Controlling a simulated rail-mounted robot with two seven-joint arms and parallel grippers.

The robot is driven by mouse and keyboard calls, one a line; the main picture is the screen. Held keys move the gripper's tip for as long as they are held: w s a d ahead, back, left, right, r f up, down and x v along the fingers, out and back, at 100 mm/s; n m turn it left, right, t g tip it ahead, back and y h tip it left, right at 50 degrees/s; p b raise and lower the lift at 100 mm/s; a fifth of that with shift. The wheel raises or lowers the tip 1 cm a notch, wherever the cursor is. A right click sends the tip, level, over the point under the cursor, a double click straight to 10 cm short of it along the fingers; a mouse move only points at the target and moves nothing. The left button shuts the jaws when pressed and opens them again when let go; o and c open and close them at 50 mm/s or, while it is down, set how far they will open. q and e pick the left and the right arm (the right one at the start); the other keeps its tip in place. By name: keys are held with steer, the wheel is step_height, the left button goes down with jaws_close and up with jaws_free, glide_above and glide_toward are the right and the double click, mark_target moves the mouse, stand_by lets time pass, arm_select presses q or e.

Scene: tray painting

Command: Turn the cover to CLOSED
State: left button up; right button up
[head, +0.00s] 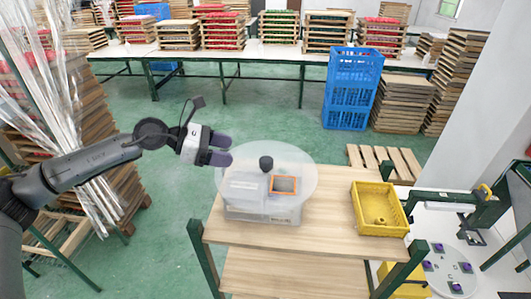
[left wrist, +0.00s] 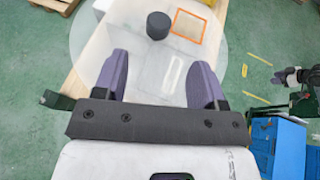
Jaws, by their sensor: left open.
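The cover (head: 305,172) is a round, see-through disc with a black knob (head: 266,163) standing on it. It lies over a pale box (head: 262,212) on the wooden table and overhangs the box. An orange-edged square (head: 284,185) shows right of the knob; I cannot tell whether it is on the cover or the box. My left gripper (head: 221,150) is open and empty, up and left of the knob in the head view. In the left wrist view its two purple fingers (left wrist: 163,80) are apart, with the knob (left wrist: 159,25) beyond them. My right gripper is not clearly seen.
A yellow tray (head: 356,218) with a small yellow piece stands right of the box on the wooden table (head: 225,250). A machine with a green frame and a round plate (head: 434,250) stands at the right. Plastic-wrapped stacks (head: 60,120) flank the left arm.

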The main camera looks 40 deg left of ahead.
mark_target(265, 159)
arm_select(q)
steer(key=shift+w+d+p, duration=0.25)
steer(key=shift+w+p, duration=0.2)
steer(key=shift+p, duration=0.2)
steer(key=p+x, duration=0.4)
steer(key=x, duration=0.5)
steer(key=shift+s+f, duration=0.15)
steer(key=shift+w+d+f, duration=0.35)
steer(key=shift+w+d, duration=0.1)
jaws_close()
